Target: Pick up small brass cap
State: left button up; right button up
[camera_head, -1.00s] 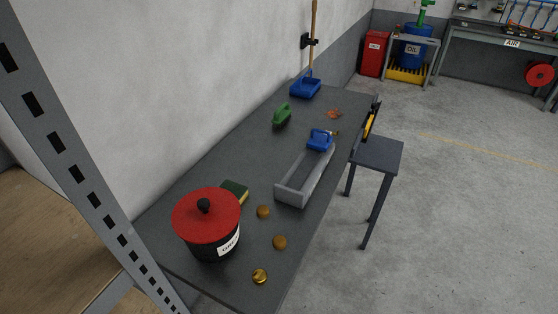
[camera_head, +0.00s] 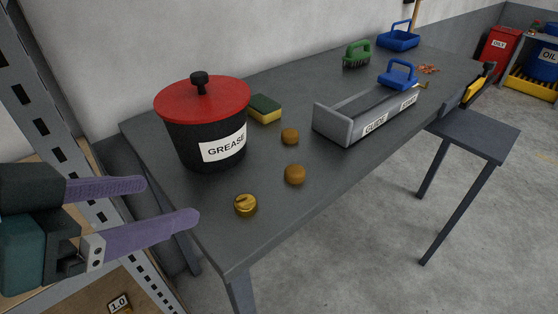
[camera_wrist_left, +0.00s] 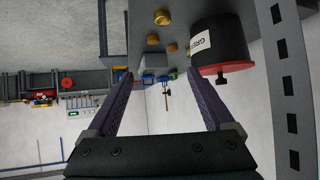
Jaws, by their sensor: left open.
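The small brass cap (camera_head: 245,205) lies on the dark grey table near its front edge, shiny and round. A round brassy piece also shows in the left wrist view (camera_wrist_left: 162,17), near the top. My left gripper (camera_head: 168,200) is open and empty, with purple fingers spread, left of the cap and apart from it. In the left wrist view the open fingers (camera_wrist_left: 160,75) frame empty space. My right gripper is out of view.
Two brown round pieces (camera_head: 290,136) (camera_head: 294,174) lie right of the cap. A black grease pot (camera_head: 208,140) with a red lid stands behind it, beside a sponge (camera_head: 264,108). A grey guide tray (camera_head: 345,130) is further right. A perforated metal post (camera_head: 60,110) stands at left.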

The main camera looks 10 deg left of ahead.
aim_at(237, 209)
pick_arm(q)
jog(key=shift+w+d+f+m+t+h+b, duration=0.2)
jog(key=shift+w+f+t+h+b, duration=0.4)
jog(key=shift+w+f+b, duration=1.65)
jog(key=shift+w+d+f+m+t+h+b, duration=0.15)
jog(key=shift+w+f+t+h+b, duration=0.45)
jog(key=shift+f+b, duration=3.1)
jog(key=shift+w+d+f+m+t+h+b, duration=0.2)
jog(key=shift+w+f+t+h+b, duration=0.35)
jog(key=shift+w+f+b, duration=2.35)
jog(key=d+b, duration=0.1)
jog(key=b, duration=0.1)
jog(key=w+r+b, duration=0.1)
jog(key=b, duration=0.1)
jog(key=shift+d+r, duration=0.1)
jog(key=shift+d, duration=0.25)
jog(key=shift+w+d, duration=0.2)
jog(key=shift+w, duration=0.15)
grip_shut()
